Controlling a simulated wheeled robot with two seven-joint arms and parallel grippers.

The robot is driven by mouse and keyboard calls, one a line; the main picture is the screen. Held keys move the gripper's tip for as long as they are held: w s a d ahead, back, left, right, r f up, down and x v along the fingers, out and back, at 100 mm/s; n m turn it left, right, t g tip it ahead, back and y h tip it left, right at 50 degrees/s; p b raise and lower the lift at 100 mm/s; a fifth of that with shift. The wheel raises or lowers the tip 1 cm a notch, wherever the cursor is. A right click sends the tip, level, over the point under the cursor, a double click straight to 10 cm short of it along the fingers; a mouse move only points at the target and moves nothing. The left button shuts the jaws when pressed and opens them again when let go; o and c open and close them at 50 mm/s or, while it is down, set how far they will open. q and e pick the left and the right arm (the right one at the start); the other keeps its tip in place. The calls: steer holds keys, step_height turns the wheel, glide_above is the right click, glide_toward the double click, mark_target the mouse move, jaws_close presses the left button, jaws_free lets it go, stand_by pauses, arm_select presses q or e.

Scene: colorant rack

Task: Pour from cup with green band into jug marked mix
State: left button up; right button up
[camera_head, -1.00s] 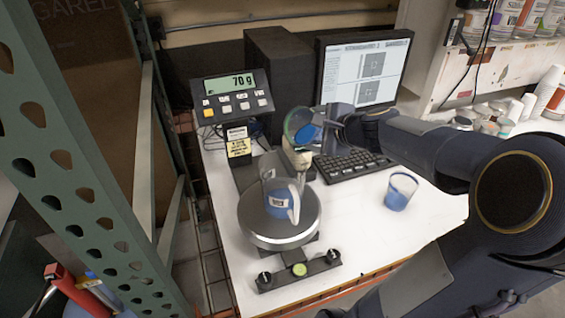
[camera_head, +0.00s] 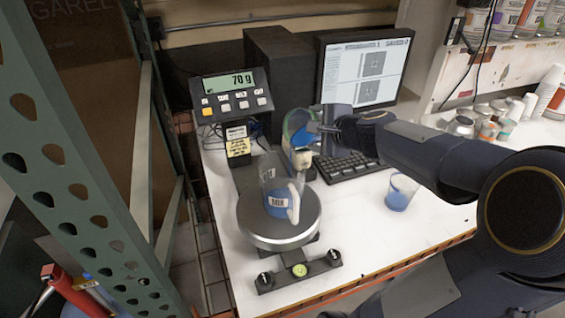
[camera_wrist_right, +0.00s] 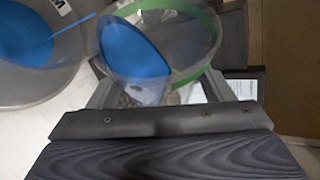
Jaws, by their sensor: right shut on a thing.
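The clear cup with the green band (camera_head: 299,128) holds blue liquid and is tilted, above and behind the jug in the head view. My right gripper (camera_head: 322,128) is shut on this cup. In the right wrist view, the green band (camera_wrist_right: 205,62) and the blue liquid (camera_wrist_right: 135,52) in the cup show close up. The clear jug marked MIX (camera_head: 277,203) stands upright on the round scale plate, with blue liquid inside and a white handle at its right. The jug also shows in the wrist view (camera_wrist_right: 62,80), at the left. My left gripper is not in view.
The scale (camera_head: 275,241) has a display (camera_head: 229,82) reading 70 g. A clear cup with blue liquid (camera_head: 400,193) stands on the white table to the right. A keyboard (camera_head: 347,166) and monitor (camera_head: 364,68) are behind. A green rack post (camera_head: 60,150) stands at left.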

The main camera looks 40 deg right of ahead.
steer(key=shift+a+r, duration=0.1)
steer(key=shift+r, duration=0.1)
stand_by(0.3)
steer(key=shift+r, duration=0.1)
steer(key=shift+r+n+h+b, duration=0.15)
steer(key=shift+n+h+b, duration=0.15)
steer(key=shift+n+b, duration=0.1)
stand_by(0.4)
steer(key=shift+s+a+r+n+t+h+b, duration=0.1)
steer(key=shift+a+r+n+t+h+b, duration=0.15)
steer(key=shift+a, duration=0.3)
steer(key=shift+s+a+r+n+t+h+b, duration=0.15)
steer(key=shift+a+r+n+h+b, duration=0.15)
steer(key=shift+a, duration=0.25)
stand_by(1.3)
steer(key=shift+a+r+n+h+b, duration=0.25)
steer(key=shift+r+n+h+b, duration=0.05)
steer(key=shift+n+h+b, duration=0.1)
stand_by(1.2)
